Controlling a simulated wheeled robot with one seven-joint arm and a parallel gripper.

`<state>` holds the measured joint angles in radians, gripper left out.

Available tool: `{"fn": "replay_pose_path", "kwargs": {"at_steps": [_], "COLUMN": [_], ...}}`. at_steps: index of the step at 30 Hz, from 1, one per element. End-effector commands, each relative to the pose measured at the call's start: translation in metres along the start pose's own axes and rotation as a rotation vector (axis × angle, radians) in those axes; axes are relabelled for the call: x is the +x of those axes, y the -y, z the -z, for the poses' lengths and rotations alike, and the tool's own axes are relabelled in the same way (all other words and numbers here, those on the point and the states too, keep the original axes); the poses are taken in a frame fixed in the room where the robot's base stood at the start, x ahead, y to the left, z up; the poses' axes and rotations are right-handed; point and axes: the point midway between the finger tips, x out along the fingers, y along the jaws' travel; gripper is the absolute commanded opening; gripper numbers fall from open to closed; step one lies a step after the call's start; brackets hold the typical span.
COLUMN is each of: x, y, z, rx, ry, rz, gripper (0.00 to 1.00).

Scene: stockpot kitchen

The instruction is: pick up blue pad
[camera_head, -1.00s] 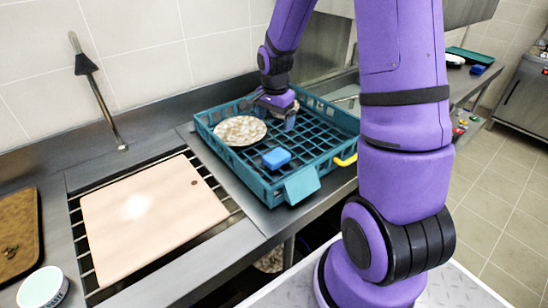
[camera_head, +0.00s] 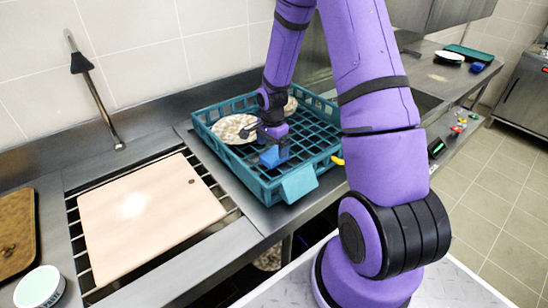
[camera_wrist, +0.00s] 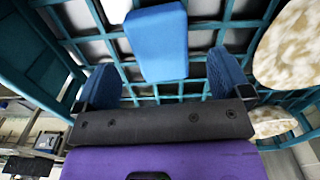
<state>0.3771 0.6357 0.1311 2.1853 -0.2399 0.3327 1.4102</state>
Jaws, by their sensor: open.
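The blue pad (camera_head: 272,157) is a small blue block inside the teal crate (camera_head: 297,181). In the wrist view the blue pad (camera_wrist: 158,42) lies ahead of my gripper, lined up with the gap between the fingers. My gripper (camera_head: 270,140) is over the crate, just above the pad, and hides part of it in the head view. In the wrist view my gripper (camera_wrist: 160,80) is open, with one blue-padded finger on each side and nothing clearly between them. I cannot tell whether the fingers touch the pad.
A speckled plate (camera_head: 234,129) lies in the crate left of my gripper, and a second speckled piece (camera_head: 291,104) is behind it. The crate walls surround the pad. A pale board (camera_head: 150,215) lies left, with a white tub (camera_head: 40,287) at the front.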

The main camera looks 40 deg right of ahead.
Motion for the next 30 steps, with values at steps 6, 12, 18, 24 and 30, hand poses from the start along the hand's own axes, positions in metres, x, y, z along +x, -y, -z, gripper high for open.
{"fn": "replay_pose_path", "kwargs": {"at_steps": [6, 12, 18, 24, 30], "x": [0.031, 0.041, 0.041, 0.041, 0.041], "y": [0.000, 0.000, 0.000, 0.000, 0.000], "z": [-0.005, -0.005, -0.004, -0.004, -0.004], "rx": [-0.001, -0.001, -0.001, -0.001, -0.001], "ry": [0.001, 0.001, 0.000, 0.000, 0.000], "rz": [-0.003, -0.001, 0.000, -0.001, -0.001], "gripper": [0.96, 0.96, 0.93, 0.47, 0.42]}}
